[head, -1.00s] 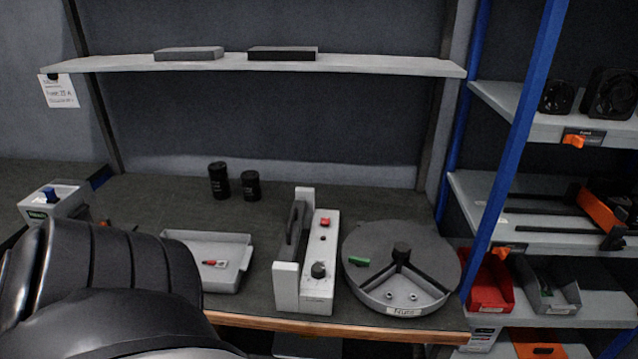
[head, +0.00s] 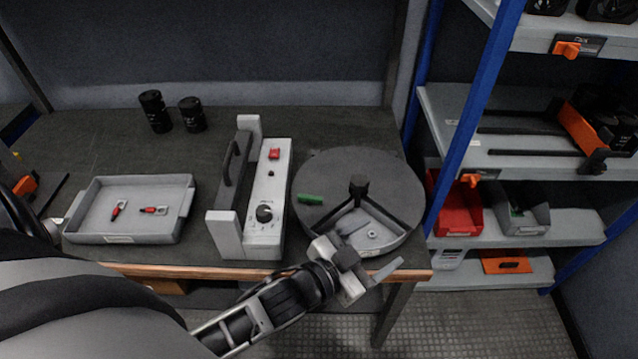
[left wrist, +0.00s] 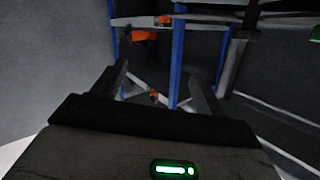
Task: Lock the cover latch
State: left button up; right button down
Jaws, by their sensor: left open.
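The grey-white bank housing (head: 269,205) stands upright on the bench in the head view. I cannot tell which part is the cover latch. My left gripper (head: 372,255) is open and empty at the bench's front edge, right of the housing and in front of the round turntable. Its open fingers also show in the left wrist view (left wrist: 160,85), with nothing between them. My right gripper is not in view.
A divided turntable (head: 385,170) with a green piece (head: 311,199) and metal nuts stands right of the housing. A grey tray (head: 185,200) with two red-ended terminals lies left. Two black cylinders (head: 155,110) stand behind. A blue-post shelf (head: 490,90) is at right.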

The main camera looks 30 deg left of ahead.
pick_arm(q)
jog(key=w+d+r+m+g+h+b, duration=0.1)
jog(key=d+r+m+g+h+b, duration=0.1)
jog(key=d+r+m+g+h, duration=0.45)
jog(key=w+d+r+m+g+h+b, duration=0.15)
jog(key=d+r+m+h, duration=0.4)
jog(key=m, duration=0.75)
jog(key=m+g+y+b, duration=0.5)
jog(key=m+g+y, duration=0.15)
jog(key=y, duration=1.15)
send_over(310, 197)
jog(key=shift+n+g, duration=0.3)
jog(key=shift+g, duration=0.05)
notch_tip(310, 197, down, 16)
jog(key=shift+r+p, duration=0.25)
jog(key=shift+p, duration=0.25)
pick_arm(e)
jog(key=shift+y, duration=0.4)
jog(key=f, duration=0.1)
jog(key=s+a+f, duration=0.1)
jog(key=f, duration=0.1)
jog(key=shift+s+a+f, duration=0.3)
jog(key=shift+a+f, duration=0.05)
